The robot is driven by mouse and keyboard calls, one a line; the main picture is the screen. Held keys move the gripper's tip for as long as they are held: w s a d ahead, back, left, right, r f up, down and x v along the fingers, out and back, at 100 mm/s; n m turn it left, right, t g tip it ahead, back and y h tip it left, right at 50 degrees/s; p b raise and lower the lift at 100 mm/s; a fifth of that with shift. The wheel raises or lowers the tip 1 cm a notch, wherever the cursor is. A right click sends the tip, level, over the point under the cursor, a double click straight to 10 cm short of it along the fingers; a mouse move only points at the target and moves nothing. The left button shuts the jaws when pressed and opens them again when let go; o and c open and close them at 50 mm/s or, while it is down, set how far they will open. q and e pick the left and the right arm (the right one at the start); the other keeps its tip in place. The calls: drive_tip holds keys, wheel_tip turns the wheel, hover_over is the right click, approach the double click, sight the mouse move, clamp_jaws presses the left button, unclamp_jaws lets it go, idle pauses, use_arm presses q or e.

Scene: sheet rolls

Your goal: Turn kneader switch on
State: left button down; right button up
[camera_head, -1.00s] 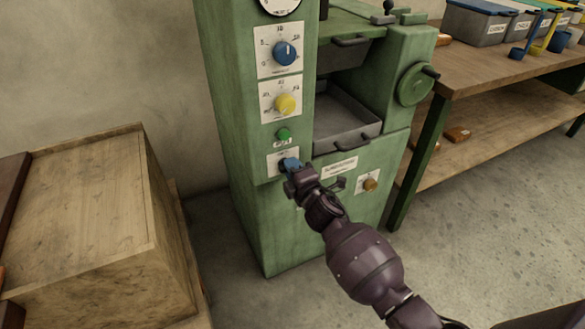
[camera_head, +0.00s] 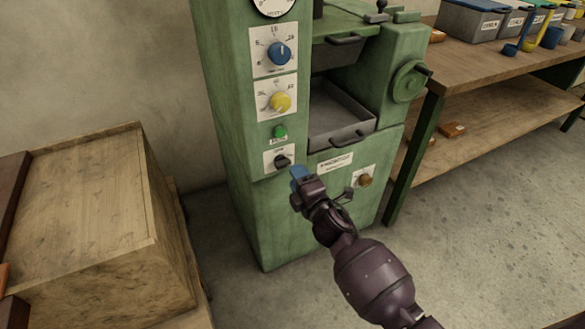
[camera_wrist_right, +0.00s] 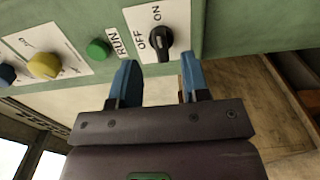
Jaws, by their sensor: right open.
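The kneader switch (camera_head: 282,161) is a small black knob on a white plate, low on the front of the green kneader (camera_head: 262,215). In the right wrist view the knob (camera_wrist_right: 161,40) sits beside the words OFF and ON. It has a pale mark on its face; I cannot tell for sure which word it points to. My right gripper (camera_head: 299,177) is open and empty, just below and right of the switch in the head view. In the wrist view its blue fingers (camera_wrist_right: 158,72) are apart, short of the knob. My left gripper is not in view.
Above the switch are a green RUN button (camera_head: 279,132), a yellow dial (camera_head: 281,102) and a blue dial (camera_head: 280,53). A brown knob (camera_head: 365,180) is to the right. A wooden crate (camera_head: 85,190) stands left, a workbench (camera_head: 470,75) right.

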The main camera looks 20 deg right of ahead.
drive_tip(key=s, duration=0.5)
drive_tip(key=shift+s+p, duration=0.1)
drive_tip(key=shift+p, duration=0.2)
drive_tip(key=shift+d, duration=0.1)
